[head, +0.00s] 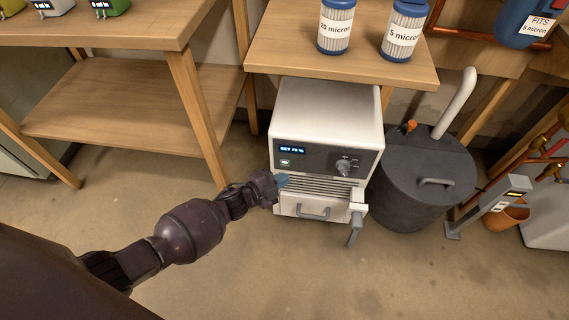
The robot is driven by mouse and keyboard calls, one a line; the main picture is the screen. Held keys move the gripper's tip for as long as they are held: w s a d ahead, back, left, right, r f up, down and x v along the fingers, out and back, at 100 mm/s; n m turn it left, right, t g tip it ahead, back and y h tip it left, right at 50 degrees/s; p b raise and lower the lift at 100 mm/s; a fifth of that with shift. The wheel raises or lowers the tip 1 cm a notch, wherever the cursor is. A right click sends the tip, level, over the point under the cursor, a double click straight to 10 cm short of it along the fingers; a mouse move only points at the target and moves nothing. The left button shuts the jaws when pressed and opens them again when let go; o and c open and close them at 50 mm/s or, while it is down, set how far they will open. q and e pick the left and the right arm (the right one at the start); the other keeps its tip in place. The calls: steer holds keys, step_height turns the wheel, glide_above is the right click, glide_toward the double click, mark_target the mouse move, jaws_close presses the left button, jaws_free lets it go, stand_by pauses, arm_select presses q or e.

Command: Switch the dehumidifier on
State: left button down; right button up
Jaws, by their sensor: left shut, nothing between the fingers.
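The dehumidifier (330,108) is a white box with a dark front panel, standing under the wooden bench. Its display (292,150) is lit with blue text that seems to start with "SET". A small pale green rectangle (286,162), perhaps a button, is below the display, and a grey knob (344,167) is at the panel's right. A vent grille and a front drawer with a handle (313,213) are lower down. My left gripper (283,181) is shut and empty, with bluish tips in front of the panel's lower left, just below the green rectangle. Contact cannot be told. My right gripper is out of view.
A grey spout or lever (355,226) sticks out at the dehumidifier's lower right. A dark lidded tank (424,170) stands close on the right. A wooden shelf unit (120,115) is at the left. Filter cartridges (337,25) stand on the bench above. The front floor is open.

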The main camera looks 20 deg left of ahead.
arm_select(q)
steer(key=shift+s+d+p, duration=0.2)
steer(key=shift+s+d, duration=0.1)
steer(key=shift+s, duration=0.7)
steer(key=shift+s+d+p, duration=0.2)
steer(key=shift+s+d, duration=0.05)
steer(key=shift+s, duration=0.7)
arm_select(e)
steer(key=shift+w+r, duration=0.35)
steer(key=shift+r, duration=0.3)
